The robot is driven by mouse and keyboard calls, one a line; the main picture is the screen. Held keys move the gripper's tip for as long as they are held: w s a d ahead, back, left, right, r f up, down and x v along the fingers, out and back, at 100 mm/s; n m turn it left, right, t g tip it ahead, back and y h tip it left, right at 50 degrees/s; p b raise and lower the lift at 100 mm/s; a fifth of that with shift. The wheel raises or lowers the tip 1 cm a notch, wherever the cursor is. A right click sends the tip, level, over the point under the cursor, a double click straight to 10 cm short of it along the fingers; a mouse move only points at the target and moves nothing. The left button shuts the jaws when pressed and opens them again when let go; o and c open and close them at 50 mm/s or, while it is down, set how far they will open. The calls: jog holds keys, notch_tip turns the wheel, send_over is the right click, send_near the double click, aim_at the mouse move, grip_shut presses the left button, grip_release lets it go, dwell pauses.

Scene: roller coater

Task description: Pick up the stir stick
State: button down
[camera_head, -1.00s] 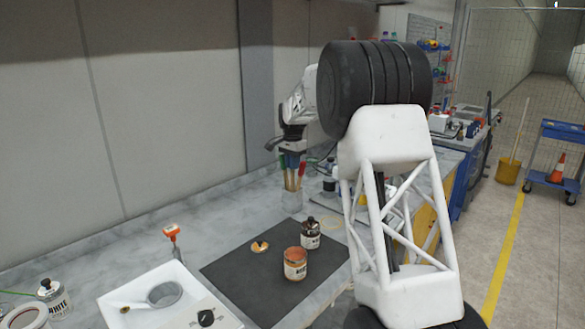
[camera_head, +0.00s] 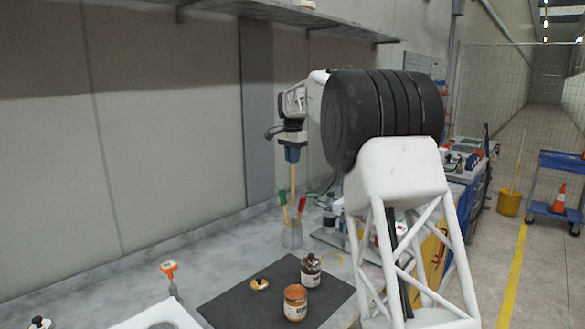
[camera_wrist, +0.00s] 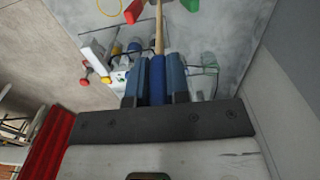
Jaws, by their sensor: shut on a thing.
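The stir stick (camera_head: 293,178), with a blue handle and a pale wooden shaft, hangs upright below my gripper (camera_head: 292,155). In the wrist view the blue handle (camera_wrist: 157,82) sits between the two fingers of my gripper (camera_wrist: 155,72), which is shut on it. The shaft points down toward a clear cup (camera_head: 292,236) on the bench. The cup holds a red-handled stick (camera_head: 283,199) and a green-handled stick (camera_head: 302,203). Whether the shaft's lower end is clear of the cup is hard to tell.
A white tray (camera_head: 150,318) and an orange-topped tool (camera_head: 169,270) are at front left. The wall is close behind; a shelf (camera_head: 280,15) runs above.

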jog(key=shift+r, duration=0.35)
jog(key=shift+s, duration=0.1)
dwell(0.4)
jog(key=shift+s+a, duration=0.15)
jog(key=shift+s, duration=0.25)
jog(key=s+a+f, duration=0.1)
jog(key=s+f, duration=0.1)
jog(key=s, duration=1.4)
jog(key=s+a+f+g+h, duration=0.1)
jog(key=s+a+f, duration=0.1)
jog(key=s, duration=1.4)
jog(key=shift+s+f+g+h, duration=0.2)
jog(key=shift+f+g+h, duration=0.1)
jog(key=shift+f, duration=0.4)
jog(key=shift+w+f, duration=0.1)
jog(key=shift+f, duration=0.15)
notch_tip(320, 180, down, 11)
jog(key=shift+f, duration=0.2)
